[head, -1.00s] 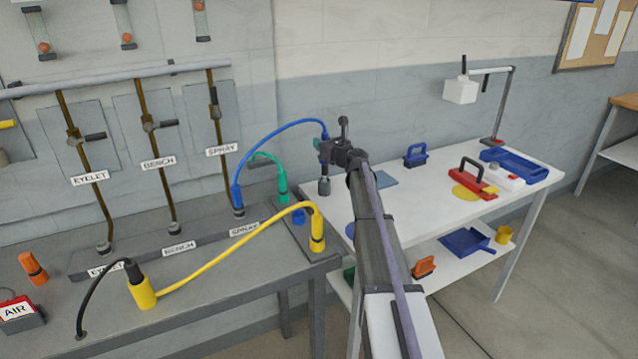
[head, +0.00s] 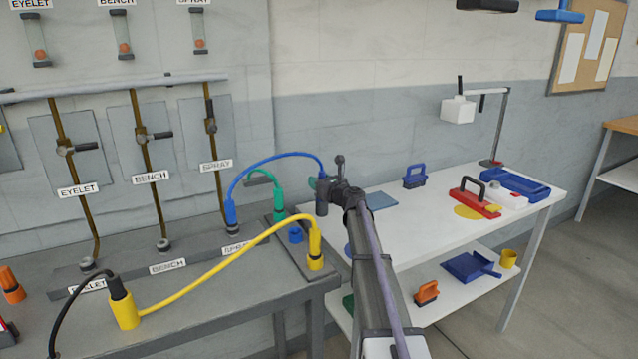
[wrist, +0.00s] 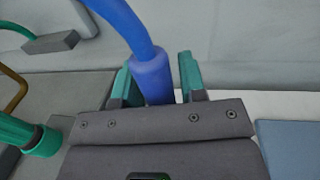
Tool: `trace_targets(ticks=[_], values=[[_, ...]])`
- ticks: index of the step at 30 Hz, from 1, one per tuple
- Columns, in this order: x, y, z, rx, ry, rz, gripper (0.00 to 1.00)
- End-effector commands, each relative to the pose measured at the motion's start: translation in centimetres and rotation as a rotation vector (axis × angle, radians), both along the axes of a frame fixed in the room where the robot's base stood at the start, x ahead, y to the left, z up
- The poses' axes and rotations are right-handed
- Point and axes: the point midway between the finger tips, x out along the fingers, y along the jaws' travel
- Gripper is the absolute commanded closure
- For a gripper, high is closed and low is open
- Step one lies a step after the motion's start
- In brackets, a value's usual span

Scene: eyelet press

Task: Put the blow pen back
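The blue hose (head: 272,157) arcs from the blue fitting (head: 231,214) at the right-hand SPRAY outlet to my gripper (head: 316,184). In the wrist view its thick blue end (wrist: 153,78), which I take to be the blow pen, sits between the two teal fingers of my gripper (wrist: 157,82). The fingers appear closed on it; its lower part is hidden behind the gripper body. A short blue socket (head: 296,235) stands on the small plate at the bench's right end, below and left of my gripper.
The yellow hose (head: 220,268) arches across the bench to a yellow fitting (head: 315,261) on the plate. A green fitting (head: 278,204) stands behind the blue socket. The white table (head: 420,228) to the right carries a blue-handled tool (head: 414,177) and a red tool (head: 474,199).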

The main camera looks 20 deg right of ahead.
Motion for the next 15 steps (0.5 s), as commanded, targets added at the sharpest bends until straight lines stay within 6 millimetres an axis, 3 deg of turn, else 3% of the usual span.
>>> trace_targets(ticks=[3, 12, 15], values=[[0.0, 0.0, 0.0, 0.0, 0.0, 0.0, 0.51], [0.0, 0.0, 0.7, 0.0, 0.0, 0.0, 0.5], [-1.7, -0.3, 0.4, 0.0, 0.0, -0.001, 0.5]])
